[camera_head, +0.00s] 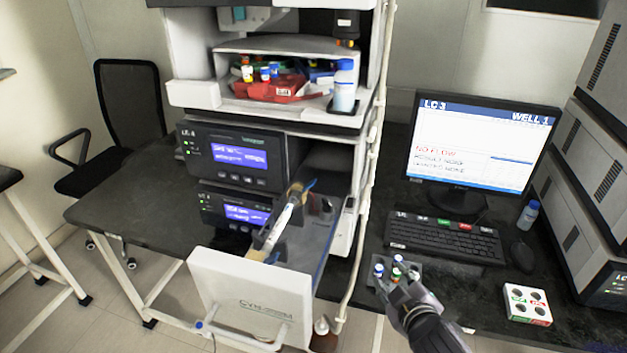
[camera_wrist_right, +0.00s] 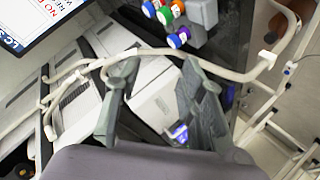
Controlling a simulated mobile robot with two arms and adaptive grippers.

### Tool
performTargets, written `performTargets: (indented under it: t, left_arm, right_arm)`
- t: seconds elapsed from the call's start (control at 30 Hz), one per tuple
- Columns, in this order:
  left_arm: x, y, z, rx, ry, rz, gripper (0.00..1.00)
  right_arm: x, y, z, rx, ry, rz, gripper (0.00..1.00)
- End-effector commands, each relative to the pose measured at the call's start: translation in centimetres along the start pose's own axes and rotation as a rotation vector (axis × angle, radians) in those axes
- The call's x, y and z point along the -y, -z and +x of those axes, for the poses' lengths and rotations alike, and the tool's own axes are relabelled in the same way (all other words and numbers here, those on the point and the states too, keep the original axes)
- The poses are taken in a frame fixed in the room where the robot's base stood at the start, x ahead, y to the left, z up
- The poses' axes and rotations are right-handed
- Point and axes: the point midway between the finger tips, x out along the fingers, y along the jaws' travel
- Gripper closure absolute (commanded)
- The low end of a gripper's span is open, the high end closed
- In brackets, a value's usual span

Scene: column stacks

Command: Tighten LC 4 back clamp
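The open drawer (camera_head: 252,296) juts from the stack labelled LC 4 (camera_head: 189,136). A slim white column (camera_head: 280,222) lies along it. A tan clamp (camera_head: 297,188) is at the column's back end and another tan clamp (camera_head: 262,246) is near its front end. I cannot tell how tight either clamp is. My right gripper (camera_head: 402,290) is over the right bench, to the right of the drawer and apart from it. In the right wrist view, its fingers (camera_wrist_right: 158,75) are spread with nothing between them. My left gripper is not in view.
A grey block with several capped vials (camera_head: 392,270) stands beside my right gripper. A white cable (camera_head: 363,215) runs down the stack's right edge. A monitor (camera_head: 478,145), keyboard (camera_head: 445,238) and white vial box (camera_head: 528,304) are on the right bench. The left tabletop (camera_head: 130,205) is clear.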

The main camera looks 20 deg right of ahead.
Motion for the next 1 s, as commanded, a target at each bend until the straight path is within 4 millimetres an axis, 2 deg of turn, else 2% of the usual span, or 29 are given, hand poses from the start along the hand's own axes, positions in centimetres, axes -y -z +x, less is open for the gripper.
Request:
performTargets:
  t: [0.03,0.1,0.23,0.3,0.4,0.5,0.63,0.8,0.9,1.0]
  left_arm:
    - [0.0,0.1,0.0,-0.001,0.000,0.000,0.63]
    - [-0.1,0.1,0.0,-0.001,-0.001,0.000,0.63]
    - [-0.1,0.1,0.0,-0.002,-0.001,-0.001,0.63]
    - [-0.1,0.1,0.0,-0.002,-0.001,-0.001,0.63]
    - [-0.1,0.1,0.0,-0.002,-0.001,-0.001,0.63]
    - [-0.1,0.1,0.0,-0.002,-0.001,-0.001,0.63]
    - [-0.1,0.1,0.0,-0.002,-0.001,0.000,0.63]
    - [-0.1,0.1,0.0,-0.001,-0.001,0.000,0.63]
    - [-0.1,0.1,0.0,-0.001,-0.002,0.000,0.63]
    - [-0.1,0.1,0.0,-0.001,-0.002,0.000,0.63]
  right_arm:
    - [-2.9,2.4,0.7,-0.097,-0.082,-0.089,0.63]
    - [-6.6,6.0,1.1,-0.237,-0.199,-0.227,0.63]
    - [-12.1,13.2,0.1,-0.509,-0.420,-0.544,0.63]
    - [-13.9,16.7,-1.2,-0.648,-0.529,-0.737,0.63]
    - [-15.2,20.7,-3.4,-0.831,-0.665,-1.029,0.63]
    - [-15.3,23.1,-5.2,-0.992,-0.766,-1.340,0.63]
    - [-14.9,23.5,-6.6,-1.163,-0.829,-1.763,0.63]
    - [-15.6,20.9,-6.7,-1.299,-0.779,-2.226,0.63]
    - [-16.4,19.2,-6.5,-1.339,-0.719,-2.394,0.63]
    - [-16.9,18.2,-6.5,-1.359,-0.678,-2.482,0.63]
